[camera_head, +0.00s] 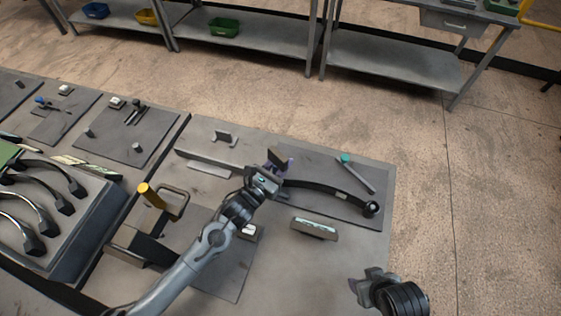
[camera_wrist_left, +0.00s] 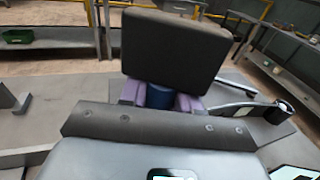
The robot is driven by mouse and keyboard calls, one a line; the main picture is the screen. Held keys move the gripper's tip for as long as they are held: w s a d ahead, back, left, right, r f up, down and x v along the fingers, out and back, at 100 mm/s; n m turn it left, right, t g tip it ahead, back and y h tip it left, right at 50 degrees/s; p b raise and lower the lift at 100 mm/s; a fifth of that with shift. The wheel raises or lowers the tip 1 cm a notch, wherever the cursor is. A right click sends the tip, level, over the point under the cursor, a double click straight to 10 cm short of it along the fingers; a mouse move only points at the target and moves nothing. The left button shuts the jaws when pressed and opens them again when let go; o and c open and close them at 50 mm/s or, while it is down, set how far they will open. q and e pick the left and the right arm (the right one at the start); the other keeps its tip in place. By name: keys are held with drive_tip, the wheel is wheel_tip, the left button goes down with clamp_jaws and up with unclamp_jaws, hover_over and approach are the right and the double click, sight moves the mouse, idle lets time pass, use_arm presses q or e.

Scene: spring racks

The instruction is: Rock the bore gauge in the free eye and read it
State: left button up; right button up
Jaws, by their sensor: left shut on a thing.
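My left gripper (camera_head: 272,167) is shut on an upright tool with a dark, blocky head (camera_head: 279,156), which looks like the bore gauge. In the left wrist view, the purple fingers (camera_wrist_left: 160,97) close around its blue stem (camera_wrist_left: 159,95) below the dark head (camera_wrist_left: 175,45). Its face is turned away and its lower tip is hidden. A dark curved leaf spring (camera_head: 325,189) runs right from beside this gripper. Its right eye (camera_head: 371,208) is clear, also in the left wrist view (camera_wrist_left: 281,111); the left end is hidden.
A teal-tipped rod (camera_head: 357,174) lies behind the spring. A grey box with a light panel (camera_head: 314,228) stands in front. A yellow-topped handle (camera_head: 151,195) and a rack of curved springs (camera_head: 75,235) are at left. Floor is free to the right.

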use_arm(q)
drive_tip(key=shift+s+a+b, duration=0.1)
drive_tip(key=shift+b, duration=0.35)
use_arm(e)
drive_tip(key=shift+f, duration=0.45)
use_arm(q)
drive_tip(key=shift+s+a+r+t+b, duration=0.1)
drive_tip(key=shift+r+t+b, duration=0.05)
drive_tip(key=shift+t+b, duration=0.15)
use_arm(e)
drive_tip(key=shift+f, duration=0.3)
drive_tip(key=shift+d, duration=0.1)
use_arm(q)
drive_tip(key=shift+f+b, duration=0.4)
drive_tip(key=shift+f, duration=0.15)
use_arm(e)
drive_tip(key=shift+f, duration=0.4)
idle(0.4)
use_arm(q)
drive_tip(key=o, duration=1.7)
drive_tip(key=shift+o, duration=0.2)
drive_tip(key=shift+s+a, duration=0.1)
use_arm(e)
drive_tip(key=shift+r, duration=0.1)
